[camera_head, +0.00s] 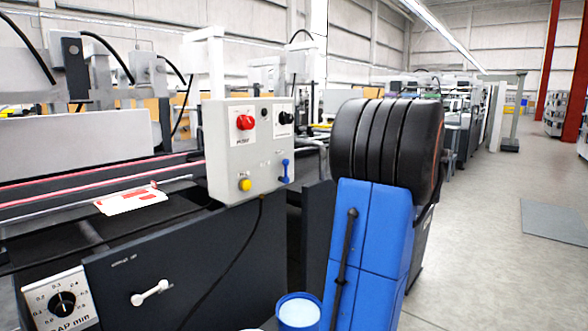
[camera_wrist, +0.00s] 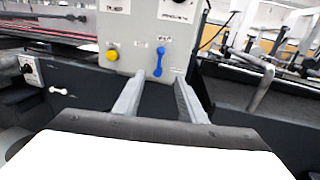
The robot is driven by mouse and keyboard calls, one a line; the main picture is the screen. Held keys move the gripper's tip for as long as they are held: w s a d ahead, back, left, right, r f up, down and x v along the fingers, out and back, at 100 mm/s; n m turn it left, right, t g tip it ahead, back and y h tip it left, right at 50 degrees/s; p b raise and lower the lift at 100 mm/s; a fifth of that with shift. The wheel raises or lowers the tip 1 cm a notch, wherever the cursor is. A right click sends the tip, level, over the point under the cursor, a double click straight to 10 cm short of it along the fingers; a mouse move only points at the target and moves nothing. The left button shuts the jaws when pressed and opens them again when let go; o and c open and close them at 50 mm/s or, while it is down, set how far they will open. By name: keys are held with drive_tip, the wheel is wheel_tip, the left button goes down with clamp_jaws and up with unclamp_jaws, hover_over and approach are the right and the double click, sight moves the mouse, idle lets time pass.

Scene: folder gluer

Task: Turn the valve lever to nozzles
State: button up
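The likely valve lever is a small blue lever (camera_head: 285,171) at the lower right of the grey control box (camera_head: 222,150). It stands roughly upright, and its larger rounded end points down. It also shows in the wrist view (camera_wrist: 159,62), with small labels around it too blurred to read surely. My gripper (camera_wrist: 160,80) is open and empty in the wrist view. Its two fingers point toward the box, with the lever ahead between the fingertips and apart from them. In the head view my gripper is hidden; my blue and black arm stands at the right of the box.
The box also carries a red knob (camera_head: 245,122), a black knob (camera_head: 286,117) and a yellow button (camera_head: 244,184). A white handle (camera_head: 150,293) and a dial (camera_head: 62,303) sit on the dark machine side below. Open floor (camera_head: 480,230) lies to the right.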

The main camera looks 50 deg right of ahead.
sight(286, 171)
drive_tip(key=x, duration=1.7)
drive_tip(key=shift+w, duration=0.2)
drive_tip(key=shift+f, duration=0.1)
clamp_jaws()
